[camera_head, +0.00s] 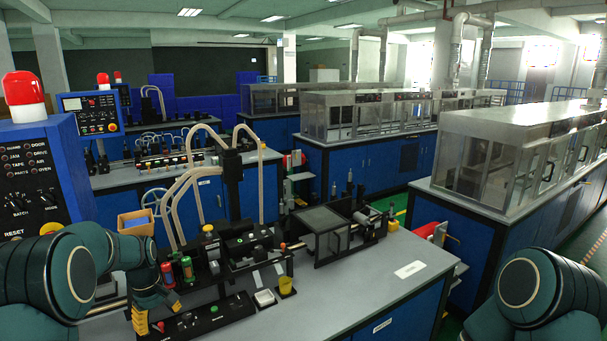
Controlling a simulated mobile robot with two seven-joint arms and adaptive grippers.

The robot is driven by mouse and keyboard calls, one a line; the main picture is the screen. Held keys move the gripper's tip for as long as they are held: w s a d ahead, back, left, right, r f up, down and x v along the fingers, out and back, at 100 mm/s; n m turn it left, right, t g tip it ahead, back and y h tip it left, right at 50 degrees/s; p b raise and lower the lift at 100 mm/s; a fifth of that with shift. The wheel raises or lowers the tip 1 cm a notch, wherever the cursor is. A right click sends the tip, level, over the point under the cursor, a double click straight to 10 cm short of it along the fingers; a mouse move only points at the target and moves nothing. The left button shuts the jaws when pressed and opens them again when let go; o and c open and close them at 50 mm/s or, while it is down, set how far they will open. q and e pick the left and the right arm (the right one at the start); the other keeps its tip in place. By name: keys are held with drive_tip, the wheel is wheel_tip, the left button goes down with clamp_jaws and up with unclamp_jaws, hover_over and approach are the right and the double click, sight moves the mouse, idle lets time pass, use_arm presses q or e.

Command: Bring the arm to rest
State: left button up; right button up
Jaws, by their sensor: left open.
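My left arm comes in from the left edge. Its left gripper (150,322) points down at the front left of the grey workbench (350,300), with yellow fingertips apart. It is open, and nothing shows between the fingers. It is close to a black panel with buttons (208,318); I cannot tell whether they touch. My right arm shows only as a dark green joint at the lower right, and its gripper is out of view.
Close to the left gripper stand a red and a green cylinder (187,268), with a cardboard box (136,222) behind. A white tray (264,298) and yellow cup (286,285) stand farther right. A clear-topped box (322,222) stands behind. The bench's front right is mostly clear.

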use_arm(q)
drive_tip(key=s+d+f+m+b, duration=0.1)
drive_tip(key=d+f, duration=0.2)
drive_tip(key=f, duration=0.2)
drive_tip(key=s+d+f+m+b, duration=0.1)
drive_tip(key=s+d+f, duration=0.1)
drive_tip(key=f, duration=0.4)
drive_tip(key=s+d+f+m+h+b, duration=0.1)
drive_tip(key=d+f, duration=0.4)
drive_tip(key=f, duration=0.1)
drive_tip(key=shift+s+f+m, duration=0.15)
drive_tip(key=shift+s+m, duration=0.1)
drive_tip(key=shift+m, duration=0.05)
drive_tip(key=s+d+f+m+h+b, duration=0.1)
drive_tip(key=s+d+f+m+b, duration=0.1)
drive_tip(key=s+d+f, duration=0.3)
drive_tip(key=s+d+f+m+t+h+b, duration=0.1)
drive_tip(key=s+d+f+m+b, duration=0.2)
drive_tip(key=s+d+f, duration=0.3)
drive_tip(key=s+d, duration=0.4)
drive_tip(key=s, duration=0.4)
drive_tip(key=shift+d+m+t+h+b, duration=0.2)
drive_tip(key=shift+m+t+h+b, duration=0.1)
drive_tip(key=shift+b, duration=0.05)
use_arm(e)
wheel_tip(320, 180, down, 11)
drive_tip(key=shift+w+a+r, duration=0.2)
drive_tip(key=shift+w+a, duration=0.05)
drive_tip(key=shift+w, duration=0.1)
